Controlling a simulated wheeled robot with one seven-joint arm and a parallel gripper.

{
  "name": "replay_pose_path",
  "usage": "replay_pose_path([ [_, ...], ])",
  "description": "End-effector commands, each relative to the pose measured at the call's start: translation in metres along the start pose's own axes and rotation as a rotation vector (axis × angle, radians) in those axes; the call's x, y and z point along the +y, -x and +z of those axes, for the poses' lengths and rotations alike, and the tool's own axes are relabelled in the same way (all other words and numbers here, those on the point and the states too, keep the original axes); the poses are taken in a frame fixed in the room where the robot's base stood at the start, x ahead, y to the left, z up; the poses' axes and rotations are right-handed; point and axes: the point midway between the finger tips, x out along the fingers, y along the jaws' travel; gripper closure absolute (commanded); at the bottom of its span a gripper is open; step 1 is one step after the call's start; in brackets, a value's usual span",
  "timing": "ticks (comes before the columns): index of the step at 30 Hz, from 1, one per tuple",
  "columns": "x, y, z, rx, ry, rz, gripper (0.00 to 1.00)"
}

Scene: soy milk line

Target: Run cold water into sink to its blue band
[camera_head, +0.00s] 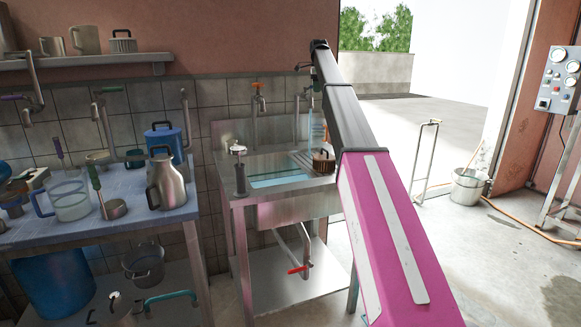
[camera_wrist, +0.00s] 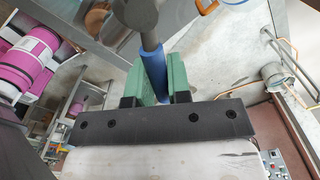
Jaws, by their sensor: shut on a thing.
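The steel sink (camera_head: 325,188) stands against the tiled wall, right of the tiled table. Its basin shows water (camera_head: 272,177) with a light blue strip along the edge; I cannot tell the exact level against the band. A pale bluish streak (camera_head: 310,125), like running water, drops below the right tap. My gripper (camera_wrist: 157,78) has green pads shut on a blue handle (camera_wrist: 152,62) with a dark upper part. In the head view my gripper (camera_head: 319,48) is at the right tap and partly hides it. The left tap (camera_head: 257,87) has an orange handle.
A red drain lever (camera_head: 298,270) sits on the pipe below the sink. The table at left holds a steel jug (camera_head: 167,185), a clear pitcher (camera_head: 70,198) and a blue container (camera_head: 165,138). A bucket (camera_head: 468,187) stands at right; the floor between is mostly clear.

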Motion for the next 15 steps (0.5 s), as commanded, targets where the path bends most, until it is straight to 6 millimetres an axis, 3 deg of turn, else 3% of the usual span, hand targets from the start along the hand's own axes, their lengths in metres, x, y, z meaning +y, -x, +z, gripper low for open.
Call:
replay_pose_path([
  [6,-0.0107,0.0,0.0015,-0.002,0.172,-0.001,0.97],
  [15,-0.0109,-0.0001,0.0014,-0.002,0.19,-0.001,0.97],
])
